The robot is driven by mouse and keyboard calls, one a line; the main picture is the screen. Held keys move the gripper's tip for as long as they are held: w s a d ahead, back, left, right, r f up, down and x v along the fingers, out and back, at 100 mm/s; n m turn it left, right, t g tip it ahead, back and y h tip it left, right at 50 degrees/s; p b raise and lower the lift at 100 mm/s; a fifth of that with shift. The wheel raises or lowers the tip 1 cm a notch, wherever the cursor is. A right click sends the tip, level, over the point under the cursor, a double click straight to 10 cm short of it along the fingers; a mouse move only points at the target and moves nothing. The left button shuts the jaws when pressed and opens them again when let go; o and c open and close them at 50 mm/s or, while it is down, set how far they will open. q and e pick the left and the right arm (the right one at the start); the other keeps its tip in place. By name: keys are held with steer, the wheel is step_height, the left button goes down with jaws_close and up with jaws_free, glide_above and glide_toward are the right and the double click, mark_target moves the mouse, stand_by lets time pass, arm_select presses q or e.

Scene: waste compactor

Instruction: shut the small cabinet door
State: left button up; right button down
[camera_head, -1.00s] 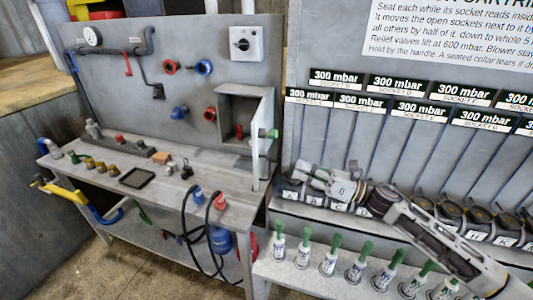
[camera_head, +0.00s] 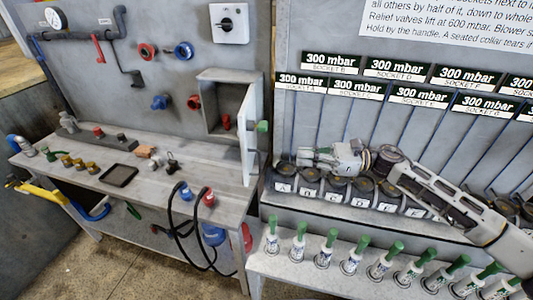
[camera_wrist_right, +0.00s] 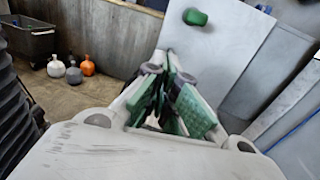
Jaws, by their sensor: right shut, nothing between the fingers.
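The small grey cabinet (camera_head: 203,100) is fixed to the back panel of the workbench. Its pale door (camera_head: 249,135) stands open, swung out from the cabinet's right side, with a green knob (camera_head: 262,127) facing right. A red item (camera_head: 226,122) shows inside. My right gripper (camera_head: 303,157) is shut and empty, to the right of the door and a little below the knob, apart from it. In the right wrist view, my shut green-padded fingers (camera_wrist_right: 172,72) point toward the pale door (camera_wrist_right: 215,55), whose green knob (camera_wrist_right: 195,17) is above them. My left gripper is not in view.
A row of labelled sockets (camera_head: 335,190) lies just below my right gripper. Several green-topped cartridges (camera_head: 325,250) stand on the lower shelf.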

steer(key=a, duration=0.1)
steer(key=p, duration=0.3)
glide_toward(246, 153)
steer(key=a, duration=0.4)
steer(key=a+p, duration=0.1)
steer(key=shift+w+a+r, duration=0.15)
steer(key=shift+w, duration=0.2)
steer(key=shift+w+a+p, duration=0.1)
steer(key=shift+a+p, duration=0.2)
steer(key=shift+a, duration=0.3)
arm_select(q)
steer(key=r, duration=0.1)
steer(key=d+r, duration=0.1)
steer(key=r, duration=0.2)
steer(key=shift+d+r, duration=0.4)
arm_select(e)
steer(key=shift+a, duration=0.25)
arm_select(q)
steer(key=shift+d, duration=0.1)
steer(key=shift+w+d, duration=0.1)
arm_select(e)
steer(key=shift+a, duration=0.15)
